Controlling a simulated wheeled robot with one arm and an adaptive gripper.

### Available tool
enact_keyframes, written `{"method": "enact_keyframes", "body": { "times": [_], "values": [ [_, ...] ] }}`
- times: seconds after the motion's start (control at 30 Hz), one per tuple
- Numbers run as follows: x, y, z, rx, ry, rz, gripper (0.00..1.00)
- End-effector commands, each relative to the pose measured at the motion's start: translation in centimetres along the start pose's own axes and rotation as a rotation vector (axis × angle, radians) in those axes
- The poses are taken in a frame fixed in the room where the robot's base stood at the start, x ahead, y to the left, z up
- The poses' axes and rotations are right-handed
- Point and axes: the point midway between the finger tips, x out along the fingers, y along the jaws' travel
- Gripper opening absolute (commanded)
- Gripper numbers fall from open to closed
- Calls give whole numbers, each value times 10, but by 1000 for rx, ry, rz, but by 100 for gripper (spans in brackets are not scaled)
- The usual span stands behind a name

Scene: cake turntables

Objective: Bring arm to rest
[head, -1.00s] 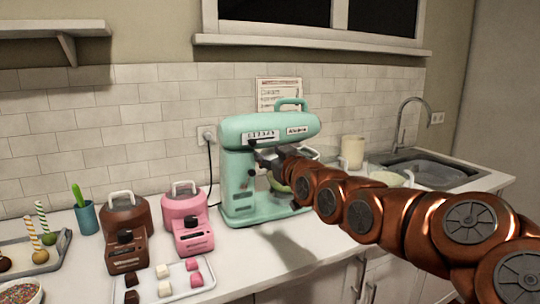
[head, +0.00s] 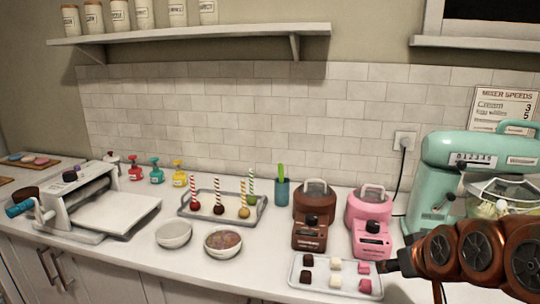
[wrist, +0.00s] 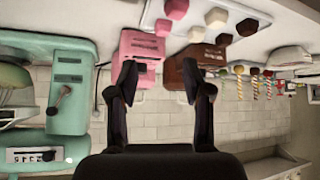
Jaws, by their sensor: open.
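My copper-coloured arm reaches in from the lower right in the head view. My gripper (head: 400,266) is in front of the teal mixer (head: 455,165), just right of the tray of coloured cubes (head: 292,272). In the wrist view my gripper (wrist: 160,85) has its two dark fingers spread apart with nothing between them. Beyond the fingers are the pink melting pot (wrist: 140,45) and the brown melting pot (wrist: 185,72). The wrist picture appears upside down. The mixer's lower part is partly hidden by my arm.
A grey tray with cake pops (head: 205,214), a white bowl (head: 174,235), a bowl of sprinkles (head: 222,254) and a white roller machine (head: 90,235) stand to the left. A shelf with canisters (head: 200,38) is above. The counter front between bowls and cube tray is clear.

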Motion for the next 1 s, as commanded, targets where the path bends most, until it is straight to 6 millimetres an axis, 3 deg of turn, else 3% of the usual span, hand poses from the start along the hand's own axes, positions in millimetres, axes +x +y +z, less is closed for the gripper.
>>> {"method": "enact_keyframes", "body": {
  "times": [0.03,0.2,0.4,0.5,0.67,1.0],
  "values": [
    [-9,-19,16,-7,-89,-20,50],
    [-43,-66,94,17,-405,-49,50],
    [-101,-100,170,62,-722,-38,50],
    [-123,-107,193,84,-823,-25,50],
    [-141,-112,210,103,-899,-14,50],
    [-142,-113,213,105,-906,-14,50]
  ]
}}
